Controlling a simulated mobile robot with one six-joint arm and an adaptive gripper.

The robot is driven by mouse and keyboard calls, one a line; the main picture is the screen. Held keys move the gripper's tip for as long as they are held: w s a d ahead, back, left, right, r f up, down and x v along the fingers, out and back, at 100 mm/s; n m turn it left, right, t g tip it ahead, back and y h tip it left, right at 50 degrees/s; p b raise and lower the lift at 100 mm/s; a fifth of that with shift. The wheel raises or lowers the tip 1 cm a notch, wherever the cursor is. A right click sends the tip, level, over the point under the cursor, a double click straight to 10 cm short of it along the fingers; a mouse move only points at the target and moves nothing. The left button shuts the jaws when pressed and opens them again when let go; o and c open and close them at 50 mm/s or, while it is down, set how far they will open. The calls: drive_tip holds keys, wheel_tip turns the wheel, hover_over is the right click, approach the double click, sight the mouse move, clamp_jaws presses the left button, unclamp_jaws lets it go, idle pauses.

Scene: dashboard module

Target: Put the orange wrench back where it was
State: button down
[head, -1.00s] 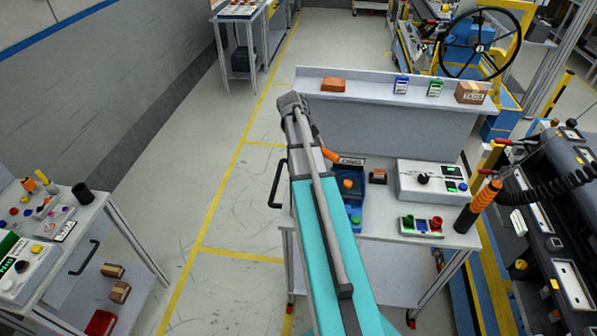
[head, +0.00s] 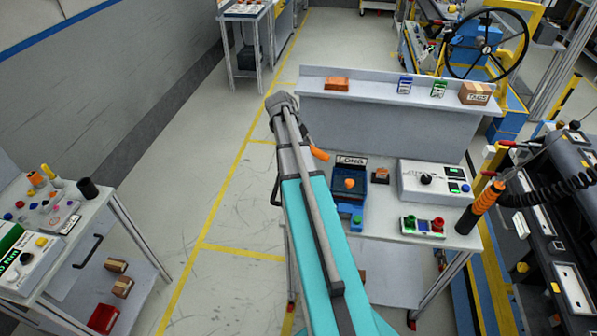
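My gripper is not visible; my teal and grey arm hides that area. A short orange piece (head: 318,153) sticks out to the right from behind my arm, above the table's left part. It may be the orange wrench, but I cannot tell, nor what holds it. A blue holder (head: 380,198) labelled LONG stands on the table, with a round orange part (head: 349,184) inside it. An orange and black tool-like cylinder (head: 487,197) stands upright at the table's right end.
The grey table (head: 430,250) also carries a white control box (head: 413,194) and a small box with coloured buttons (head: 421,226). Its back shelf holds a brown TAGS box (head: 476,94). Another bench (head: 112,210) is at left. Floor between is clear.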

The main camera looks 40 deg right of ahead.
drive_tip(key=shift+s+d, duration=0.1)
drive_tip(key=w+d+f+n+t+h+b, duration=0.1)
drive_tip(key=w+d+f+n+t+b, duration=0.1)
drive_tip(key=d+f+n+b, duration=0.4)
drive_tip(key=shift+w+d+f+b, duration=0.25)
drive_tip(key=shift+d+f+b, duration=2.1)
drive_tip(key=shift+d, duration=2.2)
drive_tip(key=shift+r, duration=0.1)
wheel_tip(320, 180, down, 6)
drive_tip(key=b, duration=0.6)
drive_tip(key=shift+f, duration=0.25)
